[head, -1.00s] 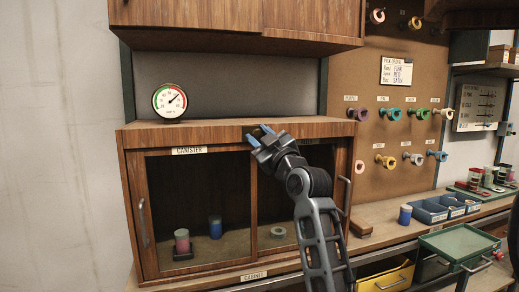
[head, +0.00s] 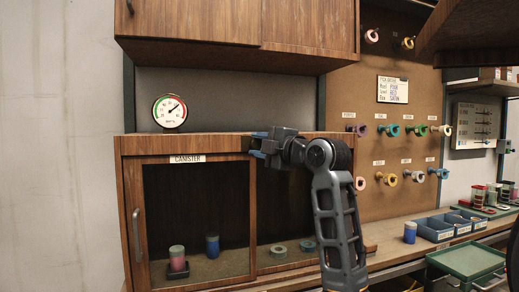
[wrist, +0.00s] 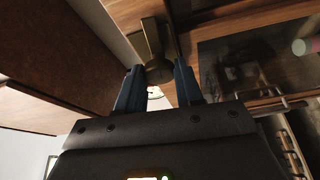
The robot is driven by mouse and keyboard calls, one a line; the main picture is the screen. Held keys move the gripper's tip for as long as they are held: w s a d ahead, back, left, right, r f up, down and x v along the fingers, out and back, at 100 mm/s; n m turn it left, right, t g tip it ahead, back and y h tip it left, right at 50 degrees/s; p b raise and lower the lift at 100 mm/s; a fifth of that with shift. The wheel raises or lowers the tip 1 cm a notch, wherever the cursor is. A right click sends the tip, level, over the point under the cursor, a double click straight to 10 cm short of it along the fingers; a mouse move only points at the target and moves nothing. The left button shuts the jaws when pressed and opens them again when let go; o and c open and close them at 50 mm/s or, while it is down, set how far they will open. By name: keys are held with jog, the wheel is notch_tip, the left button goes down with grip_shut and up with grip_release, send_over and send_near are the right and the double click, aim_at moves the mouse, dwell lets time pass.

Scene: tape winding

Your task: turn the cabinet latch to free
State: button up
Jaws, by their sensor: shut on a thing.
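The cabinet (head: 205,147) stands on the bench with a wooden frame, two glass-front doors and a CANISTER label (head: 187,159). My gripper (head: 257,147) is at the top front edge of the cabinet, near the middle post between the doors. In the wrist view, my gripper's blue fingers (wrist: 158,78) are on either side of a dull brass latch (wrist: 155,42) with a round knob, and are shut on it. In the head view the latch is hidden by my gripper. How far the latch is turned cannot be told.
A round gauge (head: 170,111) stands on top of the cabinet. A red canister (head: 177,258) and a blue canister (head: 212,246) stand inside, with tape rolls (head: 279,251) to the right. An upper cupboard (head: 190,25) hangs above. Blue bins (head: 435,230) sit on the bench at right.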

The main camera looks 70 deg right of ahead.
jog(key=shift+n+g, duration=0.3)
jog(key=shift+n, duration=0.3)
jog(key=o, duration=1)
jog(key=v, duration=0.7)
jog(key=shift+s+a+b, duration=0.15)
jog(key=shift+s+b, duration=0.2)
jog(key=shift+b, duration=0.05)
jog(key=shift+w+f, duration=0.1)
